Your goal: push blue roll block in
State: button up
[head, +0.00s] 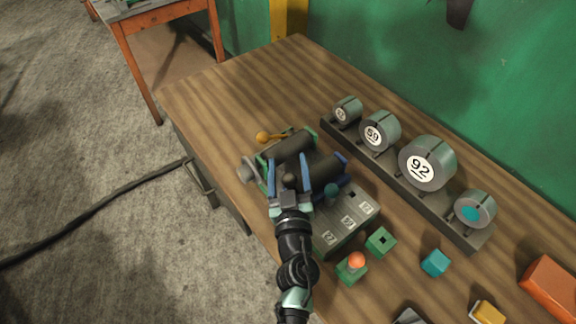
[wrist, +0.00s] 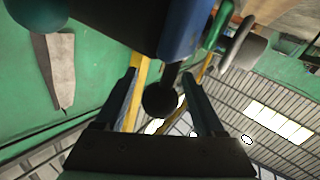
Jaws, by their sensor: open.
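A small machine with two dark rollers (head: 293,149) stands on the bench in the head view. Blue parts show at the roller ends, one of them at the far right end (head: 342,158). In the wrist view the blue roll block (wrist: 182,28) is at the top, with a dark ball knob (wrist: 160,100) on a short stem below it. My gripper (head: 288,160) is over the near side of the machine, fingers apart. In the wrist view the knob appears between the open fingers (wrist: 165,90); contact cannot be told. My gripper hides part of the block in the head view.
A grey block with numbered labels (head: 350,222) and a teal knob (head: 331,190) sit to the right. A rack of numbered drums (head: 395,172) stands behind. Green socket (head: 380,242), orange-topped peg (head: 352,268) and teal cube (head: 436,262) lie nearby. The bench's back left is clear.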

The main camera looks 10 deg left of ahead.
grip_shut()
dwell(1.4)
